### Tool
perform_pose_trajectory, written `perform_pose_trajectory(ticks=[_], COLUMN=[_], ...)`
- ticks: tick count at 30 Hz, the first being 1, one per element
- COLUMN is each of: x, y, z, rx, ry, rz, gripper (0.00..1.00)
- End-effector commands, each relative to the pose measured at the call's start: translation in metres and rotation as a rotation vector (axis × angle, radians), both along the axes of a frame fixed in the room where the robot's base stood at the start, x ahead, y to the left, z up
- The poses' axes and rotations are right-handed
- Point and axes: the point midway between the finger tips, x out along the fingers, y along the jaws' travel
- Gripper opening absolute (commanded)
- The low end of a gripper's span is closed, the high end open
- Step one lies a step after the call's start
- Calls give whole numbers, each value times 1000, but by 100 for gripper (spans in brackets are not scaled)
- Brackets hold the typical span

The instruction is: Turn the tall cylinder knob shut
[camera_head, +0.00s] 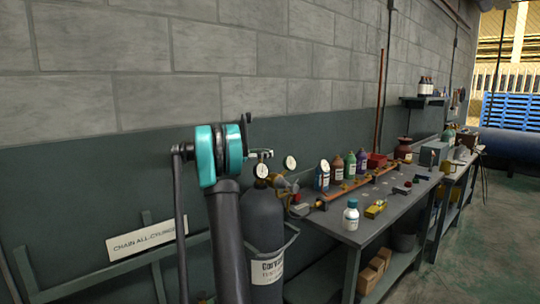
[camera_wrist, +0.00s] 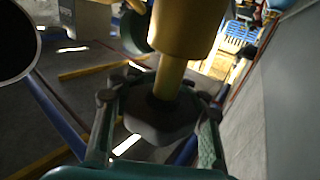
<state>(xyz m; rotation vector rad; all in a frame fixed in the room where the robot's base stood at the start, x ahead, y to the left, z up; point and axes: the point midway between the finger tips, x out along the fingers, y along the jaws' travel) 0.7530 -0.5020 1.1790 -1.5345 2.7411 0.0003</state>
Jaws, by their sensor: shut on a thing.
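The tall cylinder (camera_head: 266,230) is a dark grey bottle with a white label, standing upright left of the workbench in the head view. Brass fittings and round gauges sit around its top. In the wrist view, my gripper (camera_wrist: 160,103) has one finger on each side of a dark, lobed knob (camera_wrist: 158,124) and is shut on it. A brass stem (camera_wrist: 168,77) runs from the knob to a larger brass body (camera_wrist: 186,28). In the head view my arm hides part of the cylinder, and the grasp on the knob is not clear.
The workbench (camera_head: 376,198) to the right holds several bottles, an orange manifold bar and a white bottle (camera_head: 351,215). A block wall (camera_head: 250,60) stands close behind. A sign (camera_head: 143,240) hangs on a rail at left. Open floor (camera_head: 475,235) lies at right.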

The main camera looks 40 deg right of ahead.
Motion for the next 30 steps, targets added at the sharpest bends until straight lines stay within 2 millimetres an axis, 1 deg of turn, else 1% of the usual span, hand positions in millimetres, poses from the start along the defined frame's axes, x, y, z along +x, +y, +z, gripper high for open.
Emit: perform_pose_trajectory(ticks=[3, 4, 10, 19, 22, 26, 30], x=[0, 0, 0, 0, 0, 0, 0], y=[0, 0, 0, 0, 0, 0, 0], z=[0, 0, 0, 1, 6, 23, 50], rx=[0, 0, 0, 0, 0, 0, 0], ry=[0, 0, 0, 0, 0, 0, 0], rz=[1, 2, 1, 1, 1, 1, 1], gripper=[8, 40, 65, 66, 66, 66, 66])
